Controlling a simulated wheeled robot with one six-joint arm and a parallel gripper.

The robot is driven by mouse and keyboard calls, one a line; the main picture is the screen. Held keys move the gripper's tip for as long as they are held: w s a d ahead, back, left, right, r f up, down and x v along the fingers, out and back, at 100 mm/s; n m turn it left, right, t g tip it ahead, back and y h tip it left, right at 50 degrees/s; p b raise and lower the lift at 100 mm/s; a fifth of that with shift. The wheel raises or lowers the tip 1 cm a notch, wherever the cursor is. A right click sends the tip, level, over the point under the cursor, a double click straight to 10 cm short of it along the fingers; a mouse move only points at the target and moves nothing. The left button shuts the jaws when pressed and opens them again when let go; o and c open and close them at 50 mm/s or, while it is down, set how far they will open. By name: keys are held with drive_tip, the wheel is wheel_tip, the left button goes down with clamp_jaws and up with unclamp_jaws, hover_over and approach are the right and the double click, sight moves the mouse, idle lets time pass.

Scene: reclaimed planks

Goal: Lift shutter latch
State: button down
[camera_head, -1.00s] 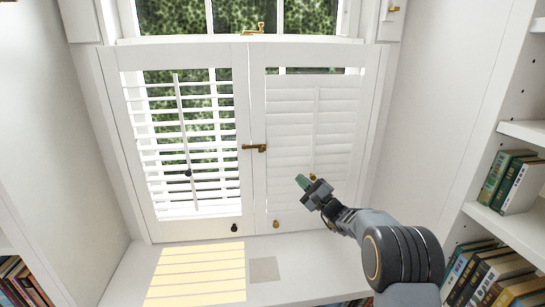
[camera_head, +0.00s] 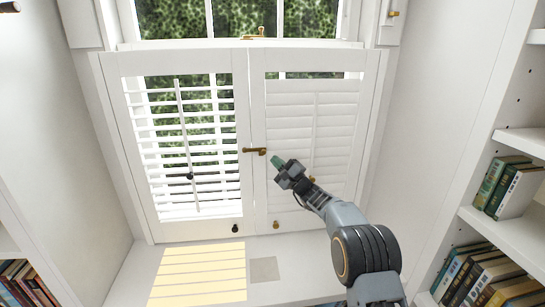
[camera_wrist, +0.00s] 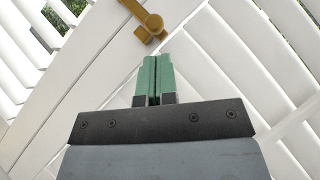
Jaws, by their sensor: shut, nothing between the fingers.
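The brass shutter latch (camera_head: 254,151) lies about level across the seam between the two white shutter panels. It also shows in the wrist view (camera_wrist: 143,18), just beyond my fingertips. The left panel (camera_head: 187,145) has open slats, and the right panel (camera_head: 312,135) has mostly closed slats. My gripper (camera_head: 276,160) is just right of and slightly below the latch in the head view. Its green fingers (camera_wrist: 154,75) are together with nothing between them. They appear close to the latch's round pivot end, but I cannot tell whether they touch it.
Two small knobs, one dark (camera_head: 235,228) and one brass (camera_head: 276,225), sit low on the panels. A brass window catch (camera_head: 255,34) is above. Shelves with books (camera_head: 513,187) stand at the right. The sill (camera_head: 262,270) below is mostly clear.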

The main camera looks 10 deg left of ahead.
drive_tip(key=shift+s+a+r, duration=0.25)
drive_tip(key=shift+a+r, duration=0.4)
drive_tip(key=shift+a, duration=0.15)
drive_tip(key=shift+d+r, duration=0.1)
drive_tip(key=shift+d, duration=0.05)
drive_tip(key=shift+r+n+g, duration=0.25)
drive_tip(key=shift+n+g, duration=0.15)
